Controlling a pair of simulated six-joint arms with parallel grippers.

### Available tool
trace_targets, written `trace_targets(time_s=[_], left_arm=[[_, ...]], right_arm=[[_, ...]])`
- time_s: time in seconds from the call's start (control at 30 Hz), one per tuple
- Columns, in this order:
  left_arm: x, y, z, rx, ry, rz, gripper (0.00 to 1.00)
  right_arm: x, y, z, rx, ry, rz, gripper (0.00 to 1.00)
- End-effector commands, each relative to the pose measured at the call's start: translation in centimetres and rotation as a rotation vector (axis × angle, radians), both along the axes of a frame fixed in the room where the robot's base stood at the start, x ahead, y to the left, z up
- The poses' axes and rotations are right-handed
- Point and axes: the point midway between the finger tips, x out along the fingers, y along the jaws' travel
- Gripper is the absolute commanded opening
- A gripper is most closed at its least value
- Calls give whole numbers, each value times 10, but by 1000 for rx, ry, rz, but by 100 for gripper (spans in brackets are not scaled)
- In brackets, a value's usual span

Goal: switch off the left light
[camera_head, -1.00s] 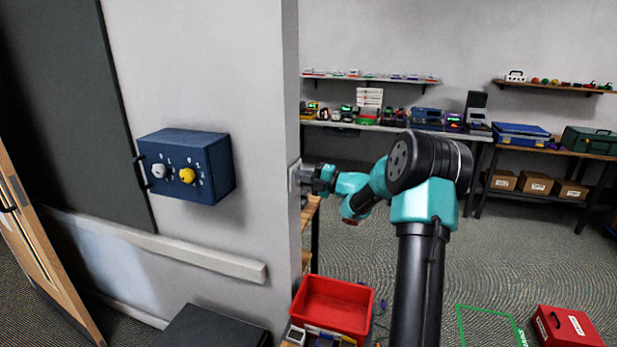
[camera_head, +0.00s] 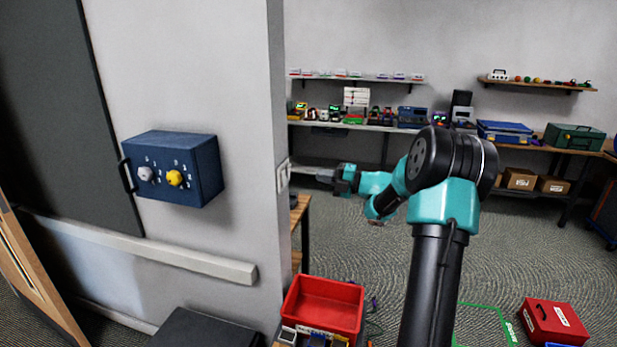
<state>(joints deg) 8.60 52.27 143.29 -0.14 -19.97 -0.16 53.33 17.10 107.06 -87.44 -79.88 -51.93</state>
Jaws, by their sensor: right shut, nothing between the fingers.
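A pale switch plate (camera_head: 283,176) is on the narrow side face of the wall corner, seen at a steep angle. Its rockers are too small and oblique to read, so I cannot tell which are on or off. My right gripper (camera_head: 296,169) comes from the right with its fingers pointing left at the plate. It is shut and empty, its tips close to the plate's upper part. I cannot tell whether they touch it. My left gripper is not in view.
A blue box (camera_head: 178,170) with a white and a yellow knob is mounted on the wall to the left. A red bin (camera_head: 322,307) stands below the arm. Shelves with devices line the back wall.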

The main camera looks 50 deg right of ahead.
Motion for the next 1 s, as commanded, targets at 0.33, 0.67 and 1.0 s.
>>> trace_targets(time_s=[0.33,0.67,1.0], left_arm=[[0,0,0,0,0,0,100],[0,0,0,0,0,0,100],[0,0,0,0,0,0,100]], right_arm=[[-34,-17,4,-1,0,1,0],[-34,-17,4,-1,1,1,0],[-23,-18,-6,76,15,-36,0]])
